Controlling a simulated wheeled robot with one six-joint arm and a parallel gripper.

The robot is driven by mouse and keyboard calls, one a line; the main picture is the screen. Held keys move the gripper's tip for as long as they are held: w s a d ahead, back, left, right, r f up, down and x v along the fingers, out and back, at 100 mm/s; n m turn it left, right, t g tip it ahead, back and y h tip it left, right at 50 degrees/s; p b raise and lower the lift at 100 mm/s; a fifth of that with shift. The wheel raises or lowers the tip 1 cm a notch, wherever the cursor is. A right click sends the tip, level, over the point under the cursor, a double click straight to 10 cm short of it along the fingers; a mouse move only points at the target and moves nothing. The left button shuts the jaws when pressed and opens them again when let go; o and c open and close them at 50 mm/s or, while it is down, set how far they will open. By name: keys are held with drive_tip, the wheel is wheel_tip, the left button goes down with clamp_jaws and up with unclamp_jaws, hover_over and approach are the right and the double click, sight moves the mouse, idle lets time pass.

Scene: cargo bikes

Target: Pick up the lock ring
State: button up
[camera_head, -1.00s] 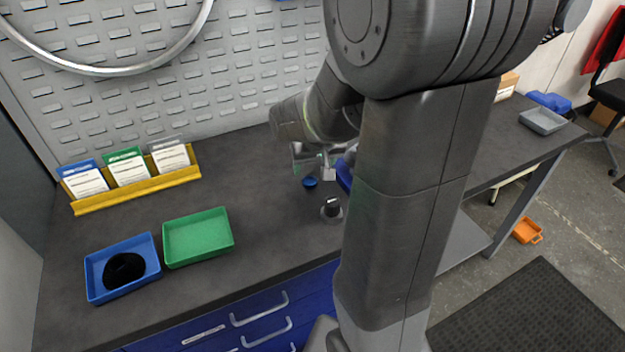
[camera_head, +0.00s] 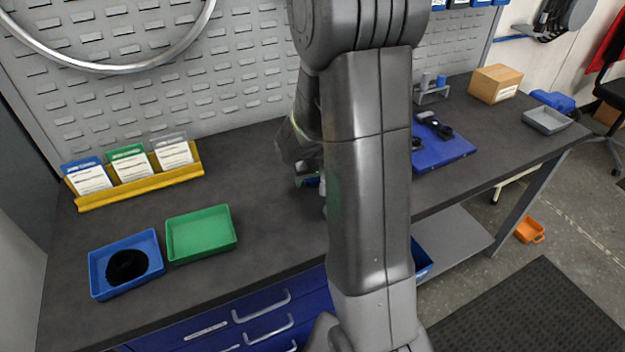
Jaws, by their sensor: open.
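I cannot make out the lock ring for certain. My gripper (camera_head: 306,181) is low over the middle of the grey bench, mostly hidden behind my own arm; only part of it shows, open. A bit of blue (camera_head: 312,182) shows right by it, but I cannot tell whether they touch. A dark round item (camera_head: 126,266) lies in the blue tray (camera_head: 94,282) at the left, well away from my gripper.
A green tray (camera_head: 200,234) stands beside the blue one, with a yellow card holder (camera_head: 140,188) behind. Right of my arm are a blue mat (camera_head: 447,153) with dark parts, a cardboard box (camera_head: 496,84) and a grey tray (camera_head: 546,120). The bench's front left is clear.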

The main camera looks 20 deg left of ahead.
drive_tip(key=c, duration=1.1)
drive_tip(key=shift+o, duration=0.2)
drive_tip(key=shift+r, duration=0.15)
